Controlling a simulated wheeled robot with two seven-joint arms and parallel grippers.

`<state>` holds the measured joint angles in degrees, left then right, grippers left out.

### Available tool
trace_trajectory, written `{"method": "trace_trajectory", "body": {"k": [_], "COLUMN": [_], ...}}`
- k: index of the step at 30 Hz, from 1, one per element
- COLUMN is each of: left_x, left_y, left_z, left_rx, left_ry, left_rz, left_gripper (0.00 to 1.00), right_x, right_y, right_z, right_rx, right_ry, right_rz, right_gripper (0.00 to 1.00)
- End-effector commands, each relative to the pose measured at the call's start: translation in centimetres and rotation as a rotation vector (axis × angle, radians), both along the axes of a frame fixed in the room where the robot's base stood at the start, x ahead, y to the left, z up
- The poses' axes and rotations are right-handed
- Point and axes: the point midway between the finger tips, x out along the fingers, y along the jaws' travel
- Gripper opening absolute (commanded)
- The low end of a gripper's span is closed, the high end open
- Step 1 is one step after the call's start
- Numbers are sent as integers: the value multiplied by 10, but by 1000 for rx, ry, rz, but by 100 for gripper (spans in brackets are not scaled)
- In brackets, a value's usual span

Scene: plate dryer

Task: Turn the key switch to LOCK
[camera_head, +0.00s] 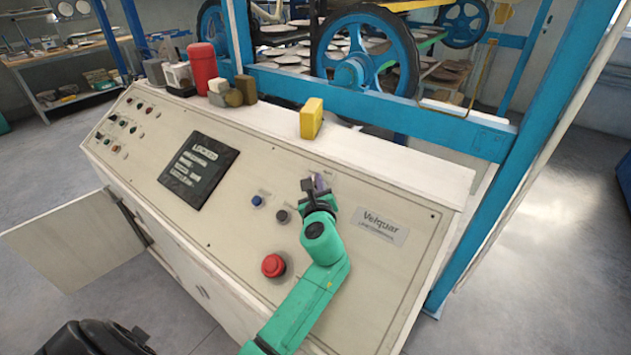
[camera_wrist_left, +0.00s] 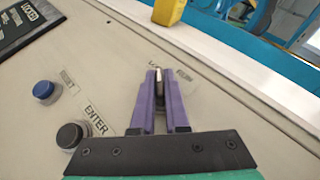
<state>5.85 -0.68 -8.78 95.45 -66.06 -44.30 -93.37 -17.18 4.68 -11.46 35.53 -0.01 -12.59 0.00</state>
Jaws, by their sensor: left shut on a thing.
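The key switch is on the sloped cream control panel (camera_head: 235,235), mostly hidden behind my gripper in the head view. In the left wrist view a small grey piece of the key (camera_wrist_left: 158,76) shows between the purple fingertips. My left gripper (camera_head: 318,183) is shut on it at the panel; it also shows in the left wrist view (camera_wrist_left: 158,80). Small printed labels lie around the fingertips, partly covered; the one at upper left seems to begin with "LO". Which position the key points to cannot be told. My right gripper is not in view.
A blue button (camera_head: 256,201), a black button (camera_head: 282,216) and a red button (camera_head: 273,265) are left of the gripper. A dark screen (camera_head: 198,171) is farther left. A yellow block (camera_head: 311,118) stands on the ledge above. A panel door (camera_head: 75,240) hangs open.

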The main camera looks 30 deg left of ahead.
Motion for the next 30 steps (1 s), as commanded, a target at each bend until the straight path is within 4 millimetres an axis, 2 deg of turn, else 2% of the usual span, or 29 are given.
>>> {"method": "trace_trajectory", "body": {"k": [12,29,30], "left_x": [0,0,0], "left_y": [0,1,1], "left_z": [1,-1,-1], "left_rx": [-109,-126,-126], "left_ry": [16,20,20], "left_rz": [187,217,217], "left_gripper": [0,0,24], "right_x": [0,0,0], "right_y": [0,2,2], "right_z": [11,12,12], "right_rx": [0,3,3], "right_ry": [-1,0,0], "right_rz": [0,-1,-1], "right_gripper": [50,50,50]}}
